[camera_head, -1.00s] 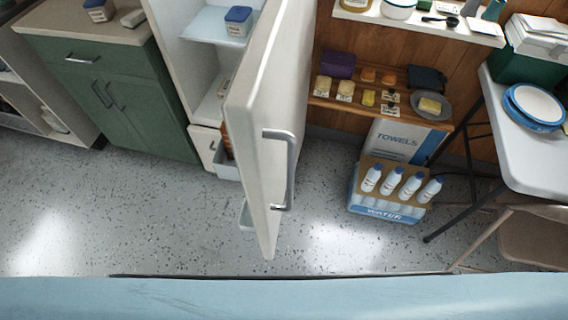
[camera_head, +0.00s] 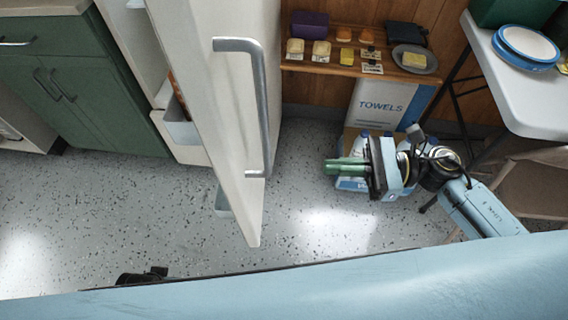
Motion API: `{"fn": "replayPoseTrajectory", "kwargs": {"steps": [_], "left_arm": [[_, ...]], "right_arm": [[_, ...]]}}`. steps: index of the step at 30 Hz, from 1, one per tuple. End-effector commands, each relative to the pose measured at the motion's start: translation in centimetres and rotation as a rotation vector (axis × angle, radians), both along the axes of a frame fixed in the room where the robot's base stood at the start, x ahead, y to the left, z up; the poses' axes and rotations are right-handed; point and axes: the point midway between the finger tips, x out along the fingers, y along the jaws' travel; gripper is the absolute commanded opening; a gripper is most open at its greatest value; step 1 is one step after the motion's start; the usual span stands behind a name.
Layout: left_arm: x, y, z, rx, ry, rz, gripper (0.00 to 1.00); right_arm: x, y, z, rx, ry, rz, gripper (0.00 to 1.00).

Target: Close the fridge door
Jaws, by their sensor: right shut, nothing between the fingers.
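The fridge door (camera_head: 222,120) is white and stands wide open, jutting toward me in the middle of the view. Its long grey handle (camera_head: 262,105) is on the side facing right. The fridge interior (camera_head: 134,45) shows to the left of the door, with door bins (camera_head: 182,128) on the door's inner side. My right gripper (camera_head: 328,167) has green fingers, shut and empty, pointing left. It is to the right of the door and handle, apart from them. My left gripper is not clearly visible; a small dark part (camera_head: 142,276) shows at the bottom left.
A water pack (camera_head: 352,184) stands on the floor, partly hidden behind my right gripper. A towels box (camera_head: 385,105), a wooden shelf (camera_head: 330,68) and a white table (camera_head: 520,90) are at the right. Green cabinets (camera_head: 75,85) stand left. The speckled floor (camera_head: 110,210) left of the door is clear.

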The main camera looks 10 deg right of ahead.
Motion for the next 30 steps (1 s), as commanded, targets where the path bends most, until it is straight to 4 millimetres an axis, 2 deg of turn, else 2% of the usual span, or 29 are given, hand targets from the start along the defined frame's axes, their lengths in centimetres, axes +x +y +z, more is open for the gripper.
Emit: {"fn": "replayPoseTrajectory", "kwargs": {"steps": [5, 12, 18, 24, 30], "left_arm": [[0.0, 0.0, 0.1, 0.0, 0.0, 0.0, 0.0], [0.0, 0.1, 0.0, 0.001, 0.0, 0.0, 0.0], [0.0, 0.1, -0.1, 0.001, 0.0, 0.0, 0.0], [0.0, 0.1, -0.1, 0.001, 0.001, -0.001, 0.0], [0.0, 0.0, 0.0, 0.001, 0.001, -0.001, 0.0]], "right_arm": [[0.4, 2.3, 0.2, 0.004, -0.005, 0.002, 0.0], [1.3, 7.5, 0.3, 0.008, -0.002, 0.001, 0.0], [2.0, 11.1, 0.1, 0.006, 0.002, -0.002, 0.0], [2.3, 13.1, 0.1, 0.004, 0.003, -0.002, 0.0], [2.4, 13.5, 0.0, 0.003, 0.005, -0.004, 0.0]]}}
